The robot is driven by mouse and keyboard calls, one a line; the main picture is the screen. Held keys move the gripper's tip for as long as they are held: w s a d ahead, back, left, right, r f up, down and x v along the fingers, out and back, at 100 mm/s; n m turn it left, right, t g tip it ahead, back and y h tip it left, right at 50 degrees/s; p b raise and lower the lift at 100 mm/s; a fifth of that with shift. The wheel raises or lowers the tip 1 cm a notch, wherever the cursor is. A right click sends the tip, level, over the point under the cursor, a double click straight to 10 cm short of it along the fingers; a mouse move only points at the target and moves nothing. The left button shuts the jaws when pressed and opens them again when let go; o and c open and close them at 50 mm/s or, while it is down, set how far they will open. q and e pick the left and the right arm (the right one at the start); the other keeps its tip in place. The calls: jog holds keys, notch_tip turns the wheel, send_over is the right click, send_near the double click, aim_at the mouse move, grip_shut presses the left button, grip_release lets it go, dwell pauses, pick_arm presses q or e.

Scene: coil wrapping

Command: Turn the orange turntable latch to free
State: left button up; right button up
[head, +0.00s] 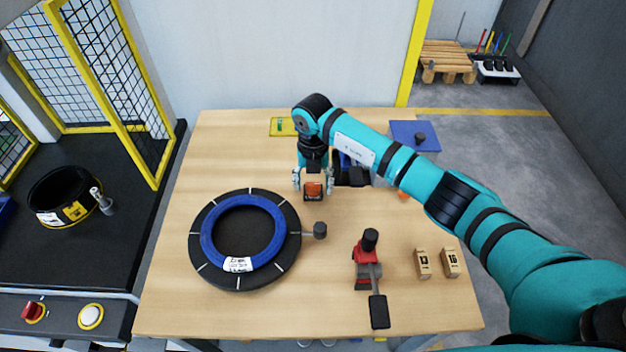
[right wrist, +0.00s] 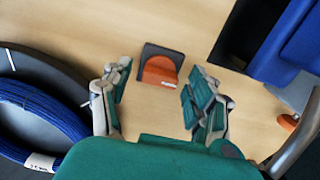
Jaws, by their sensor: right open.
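The orange turntable latch (head: 313,190) sits on a dark base on the table, at the upper right of the black turntable (head: 292,244). In the right wrist view the latch (right wrist: 160,71) lies ahead of my right gripper (right wrist: 155,98), roughly in line with the gap between its fingers. My right gripper (head: 313,184) is open, its fingers spread to either side of the latch in the head view. Nothing is held in it. A blue coil (head: 211,252) with a white label lies on the turntable. My left gripper does not show.
A red tool (head: 366,252) with a black handle stands right of the turntable. Two numbered wooden blocks (head: 423,263) stand near the right edge. A blue-topped box (head: 415,135) is at the back right. The front left of the table is clear.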

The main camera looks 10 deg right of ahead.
jog(key=shift+c, duration=0.2)
jog(key=c, duration=1.1)
